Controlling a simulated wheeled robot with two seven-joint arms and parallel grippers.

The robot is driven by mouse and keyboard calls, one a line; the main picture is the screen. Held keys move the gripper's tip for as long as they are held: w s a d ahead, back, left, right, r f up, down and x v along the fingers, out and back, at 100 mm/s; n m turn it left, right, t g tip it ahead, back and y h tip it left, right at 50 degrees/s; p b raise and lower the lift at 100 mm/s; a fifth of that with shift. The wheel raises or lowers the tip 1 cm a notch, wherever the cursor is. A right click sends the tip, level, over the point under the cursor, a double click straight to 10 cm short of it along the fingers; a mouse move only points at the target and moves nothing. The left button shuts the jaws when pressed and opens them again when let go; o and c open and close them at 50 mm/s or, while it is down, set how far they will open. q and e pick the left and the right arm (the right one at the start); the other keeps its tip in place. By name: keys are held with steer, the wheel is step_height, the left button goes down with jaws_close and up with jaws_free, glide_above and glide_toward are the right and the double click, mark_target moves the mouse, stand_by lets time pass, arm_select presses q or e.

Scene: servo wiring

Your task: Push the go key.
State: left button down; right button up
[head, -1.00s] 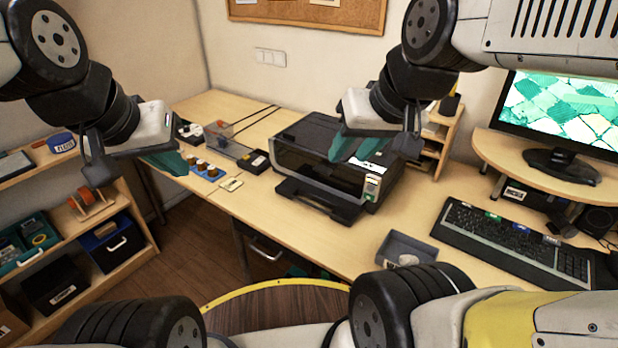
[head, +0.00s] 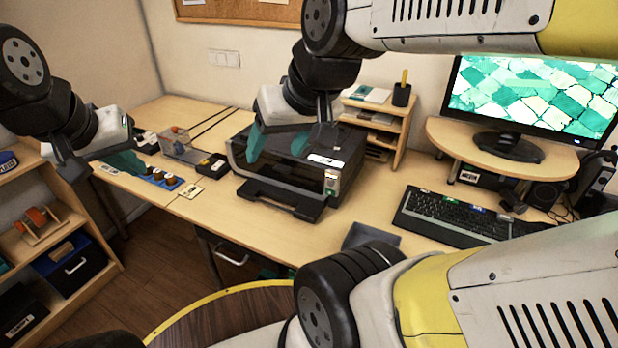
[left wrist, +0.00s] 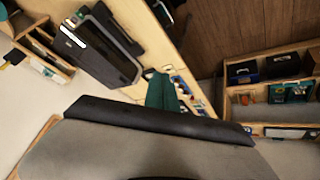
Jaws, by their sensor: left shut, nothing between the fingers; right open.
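No key marked go can be read in these views. A black printer (head: 255,168) on the desk has a small light control panel (head: 331,182) at its front right corner. A black keyboard (head: 452,216) with some coloured keys lies further right. My left gripper (head: 128,162) is shut and empty, at the left near a blue strip (head: 152,177) with small dark parts. Its teal fingers also show in the left wrist view (left wrist: 161,92), with the printer (left wrist: 100,47) beyond. My right gripper (head: 277,143) is open and empty, its teal fingers apart in front of or above the printer.
A monitor (head: 535,98) on a wooden riser stands at the right. A wooden letter rack (head: 392,135) is behind the printer. A grey tray (head: 371,236) is partly hidden by my arm. A shelf (head: 98,262) with bins is at the left.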

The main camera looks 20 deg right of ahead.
mark_target(330, 192)
arm_select(q)
steer(key=w+d+f+h, duration=0.1)
steer(key=w+d+f, duration=0.45)
steer(key=d, duration=0.35)
steer(key=w+d+f+h, duration=0.1)
steer(key=w+d+f, duration=0.4)
steer(key=d+f, duration=0.25)
steer(key=s+d+f+h, duration=0.1)
steer(key=d+f, duration=0.5)
steer(key=s+d+f+g+h, duration=0.1)
steer(key=d+f, duration=0.6)
steer(key=s+d+f+n+h, duration=0.1)
steer(key=s+d+f, duration=0.1)
steer(key=d+f, duration=0.4)
steer(key=shift+s+d+f+g, duration=0.1)
steer(key=shift+d+f+g, duration=0.1)
steer(key=shift+d+g, duration=0.15)
steer(key=shift+w+d, duration=1.45)
steer(key=shift+d, duration=0.2)
steer(key=shift+w+d, duration=1.45)
steer(key=shift+d, duration=0.2)
steer(key=shift+w+d, duration=0.25)
steer(key=shift+d, duration=0.05)
